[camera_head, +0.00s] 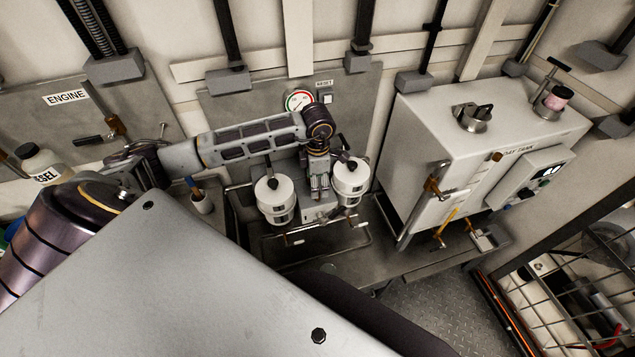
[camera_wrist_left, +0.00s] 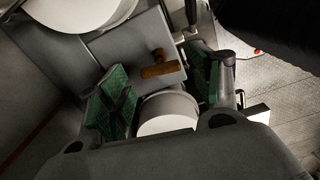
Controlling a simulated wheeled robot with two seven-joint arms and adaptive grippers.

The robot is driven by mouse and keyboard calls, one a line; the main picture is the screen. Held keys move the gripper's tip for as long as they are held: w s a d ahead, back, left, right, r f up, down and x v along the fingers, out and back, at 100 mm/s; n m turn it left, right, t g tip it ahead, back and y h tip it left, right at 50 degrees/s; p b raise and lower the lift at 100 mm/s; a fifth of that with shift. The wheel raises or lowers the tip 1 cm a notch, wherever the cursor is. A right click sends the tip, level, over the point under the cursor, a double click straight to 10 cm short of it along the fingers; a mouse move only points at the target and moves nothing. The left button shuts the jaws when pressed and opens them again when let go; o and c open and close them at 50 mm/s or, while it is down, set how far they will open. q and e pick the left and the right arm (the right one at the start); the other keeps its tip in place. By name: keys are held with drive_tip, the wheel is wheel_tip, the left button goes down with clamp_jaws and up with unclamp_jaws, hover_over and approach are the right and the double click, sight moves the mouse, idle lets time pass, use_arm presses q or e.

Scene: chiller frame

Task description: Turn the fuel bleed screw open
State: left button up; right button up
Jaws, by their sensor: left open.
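Two white filter canisters, left (camera_head: 275,199) and right (camera_head: 349,180), hang side by side on the filter assembly in the middle of the head view. My left gripper (camera_head: 319,186) is between them, pointing down in front of the assembly. In the left wrist view its green-padded fingers (camera_wrist_left: 160,88) are apart. A grey cylinder with a pale end face (camera_wrist_left: 168,113) shows between the fingers; I cannot tell whether they touch it. A brass-coloured handle (camera_wrist_left: 160,70) lies just beyond. I cannot make out the fuel bleed screw for certain. My right gripper is not in view.
A round gauge (camera_head: 299,100) and reset button (camera_head: 327,98) sit on the panel behind. The day tank (camera_head: 430,130) stands close on the right with brass valves on its front. A cup (camera_head: 202,203) and a fuel bottle (camera_head: 42,165) stand at left.

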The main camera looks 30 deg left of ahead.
use_arm(q)
drive_tip(key=shift+f, duration=0.7)
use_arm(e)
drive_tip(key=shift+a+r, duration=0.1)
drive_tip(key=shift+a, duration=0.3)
use_arm(q)
drive_tip(key=c, duration=1)
drive_tip(key=shift+n+b, duration=0.4)
drive_tip(key=shift+b, duration=0.25)
drive_tip(key=shift+c, duration=0.2)
drive_tip(key=shift+n+b, duration=0.4)
drive_tip(key=shift+b, duration=0.15)
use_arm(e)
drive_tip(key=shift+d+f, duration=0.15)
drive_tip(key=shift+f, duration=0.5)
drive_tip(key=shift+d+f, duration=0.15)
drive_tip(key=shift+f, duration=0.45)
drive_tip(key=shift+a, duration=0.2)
